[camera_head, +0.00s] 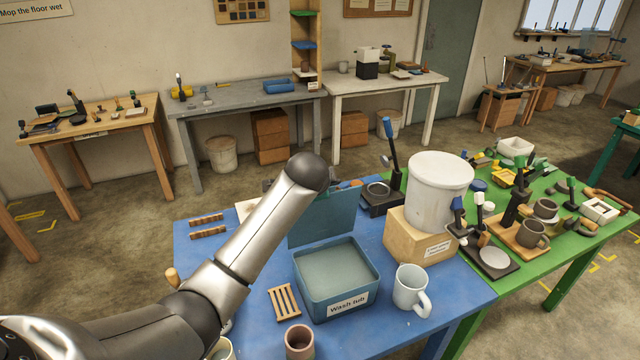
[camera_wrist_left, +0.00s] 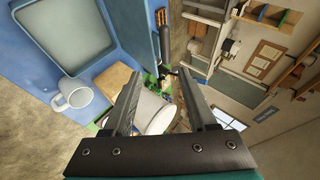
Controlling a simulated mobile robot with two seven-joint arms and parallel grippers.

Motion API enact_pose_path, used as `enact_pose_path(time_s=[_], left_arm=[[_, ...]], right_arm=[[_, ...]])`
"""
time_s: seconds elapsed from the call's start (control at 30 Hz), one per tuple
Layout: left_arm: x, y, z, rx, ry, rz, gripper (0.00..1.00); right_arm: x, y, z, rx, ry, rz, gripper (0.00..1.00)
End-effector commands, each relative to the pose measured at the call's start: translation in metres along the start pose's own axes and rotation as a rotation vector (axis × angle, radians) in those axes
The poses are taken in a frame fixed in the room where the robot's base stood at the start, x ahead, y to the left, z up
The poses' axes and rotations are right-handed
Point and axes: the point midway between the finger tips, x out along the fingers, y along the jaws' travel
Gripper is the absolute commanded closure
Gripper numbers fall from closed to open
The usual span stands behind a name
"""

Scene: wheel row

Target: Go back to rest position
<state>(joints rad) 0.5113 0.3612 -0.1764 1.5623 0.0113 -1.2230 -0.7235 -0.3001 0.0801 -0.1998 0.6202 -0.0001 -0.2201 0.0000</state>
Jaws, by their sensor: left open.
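My left arm comes in from the left in the head view and is bent, with its far end raised over the blue table (camera_head: 390,325). Its gripper is largely hidden there behind the arm's rounded end. In the left wrist view my left gripper (camera_wrist_left: 160,76) is open, its two fingers apart. A white bucket (camera_wrist_left: 154,114) shows beyond and between the fingers, and I see no object held. My right gripper is in neither view.
The wash tub (camera_head: 322,290) stands near the arm, with a blue upright panel (camera_head: 325,222) behind it. A mug (camera_head: 409,290), a wooden rack (camera_head: 284,302) and a brown cup (camera_head: 299,343) stand nearby. The crowded green table (camera_head: 545,262) adjoins at the right.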

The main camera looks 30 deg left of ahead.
Motion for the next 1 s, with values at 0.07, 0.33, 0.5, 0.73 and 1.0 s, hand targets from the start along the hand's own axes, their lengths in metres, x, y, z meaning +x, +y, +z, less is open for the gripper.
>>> enact_pose_path(time_s=[0.07, 0.33, 0.5, 0.73, 1.0], left_arm=[[0.000, 0.000, 0.000, 0.000, 0.000, 0.000, 0.43], [0.000, 0.005, 0.001, -0.004, 0.000, 0.007, 0.43], [-0.008, 0.057, 0.008, -0.058, -0.002, 0.075, 0.43], [-0.050, 0.170, 0.033, -0.230, -0.033, 0.239, 0.43], [-0.126, 0.271, 0.072, -0.467, -0.130, 0.413, 0.43]], right_arm=[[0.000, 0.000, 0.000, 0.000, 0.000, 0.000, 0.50], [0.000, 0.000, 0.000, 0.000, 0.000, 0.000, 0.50], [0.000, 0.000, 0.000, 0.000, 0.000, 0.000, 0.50], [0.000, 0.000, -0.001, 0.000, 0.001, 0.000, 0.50], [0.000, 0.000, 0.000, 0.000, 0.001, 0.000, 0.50]])
